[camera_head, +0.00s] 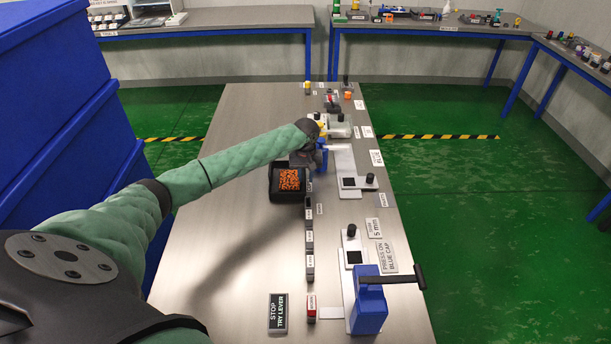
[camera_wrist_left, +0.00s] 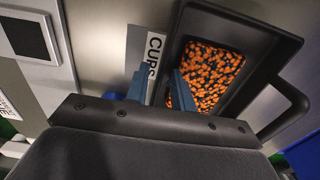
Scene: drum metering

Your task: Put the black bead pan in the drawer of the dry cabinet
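The black bead pan (camera_head: 274,186), full of orange and black beads, rests on the steel table. In the left wrist view the pan (camera_wrist_left: 272,42) shows its dark rim and a loop handle (camera_wrist_left: 293,108). My left gripper (camera_head: 318,160) is at the pan's far right side in the head view. In the wrist view its blue fingers (camera_wrist_left: 160,88) are apart, one over the beads inside the pan and one outside, with a pan wall between them. My right gripper is out of view. A large blue cabinet-like body (camera_head: 50,120) stands at the left; I cannot tell whether it is the dry cabinet.
A row of small labelled blocks (camera_head: 309,240) runs down the table. White stations (camera_head: 352,180) and a blue dispenser with a black lever (camera_head: 369,300) stand along the right side. A STOP TRY LEVER sign (camera_head: 278,313) lies in front. The table's left part is clear.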

